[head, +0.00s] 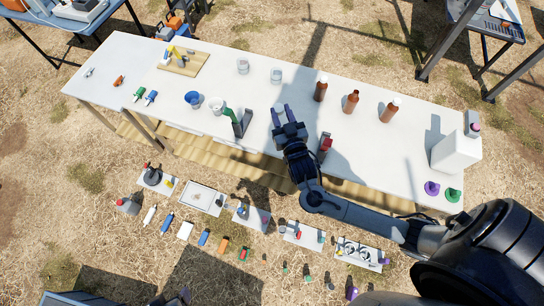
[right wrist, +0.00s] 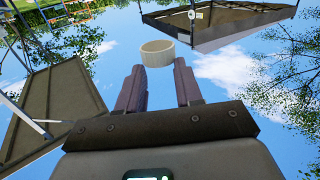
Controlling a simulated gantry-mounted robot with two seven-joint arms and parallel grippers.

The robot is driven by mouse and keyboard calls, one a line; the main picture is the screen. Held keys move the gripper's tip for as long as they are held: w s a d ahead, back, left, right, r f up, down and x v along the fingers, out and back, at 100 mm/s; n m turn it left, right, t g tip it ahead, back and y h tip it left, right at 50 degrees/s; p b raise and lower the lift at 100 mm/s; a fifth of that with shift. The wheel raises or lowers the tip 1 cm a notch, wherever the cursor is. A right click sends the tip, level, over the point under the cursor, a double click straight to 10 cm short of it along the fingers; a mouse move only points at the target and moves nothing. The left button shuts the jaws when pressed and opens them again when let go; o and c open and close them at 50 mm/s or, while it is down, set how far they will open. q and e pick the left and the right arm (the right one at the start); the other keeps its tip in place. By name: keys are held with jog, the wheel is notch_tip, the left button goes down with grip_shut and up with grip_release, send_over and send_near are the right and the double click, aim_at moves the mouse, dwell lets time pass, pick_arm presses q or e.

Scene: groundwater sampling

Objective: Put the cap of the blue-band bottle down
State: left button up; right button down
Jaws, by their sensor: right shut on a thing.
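My right gripper (head: 282,113) is above the long white table (head: 228,72), near its middle. In the right wrist view the gripper (right wrist: 160,78) is shut on a pale round cap (right wrist: 158,54), held at the fingertips against the sky. The cap is not distinguishable in the head view. Three brown bottles stand to the right of the gripper: one (head: 320,90) nearest, one (head: 351,103) in the middle and one (head: 389,111) farthest right. Their bands are too small to read, so I cannot tell which has the blue band. My left gripper is not in view.
Two clear jars (head: 243,66) (head: 276,76) stand toward the far edge. A blue cup (head: 193,98), a white cup (head: 216,104) and a green-and-grey stand (head: 240,121) are left of the gripper. A red item (head: 325,144) is close to my forearm. A white box (head: 456,153) stands right.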

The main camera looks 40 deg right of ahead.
jog(key=d+f+m+g+h+b, duration=0.45)
jog(key=d+f+b, duration=0.45)
jog(key=f+b, duration=0.5)
jog(key=m+g+h+b, duration=0.3)
jog(key=h+b, duration=0.1)
jog(key=b, duration=1.5)
send_over(275, 155)
jog(key=shift+n, duration=0.25)
notch_tip(275, 155, down, 22)
jog(key=shift+d+r, duration=0.1)
jog(key=shift+s+f+t+b, duration=0.1)
jog(key=shift+f+t+b, duration=0.15)
jog(key=shift+f+b, duration=1.2)
jog(key=shift+f+p, duration=0.55)
jog(key=shift+f, duration=0.05)
jog(key=shift+f, duration=0.15)
jog(key=c, duration=0.7)
grip_release()
jog(key=shift+c, duration=0.2)
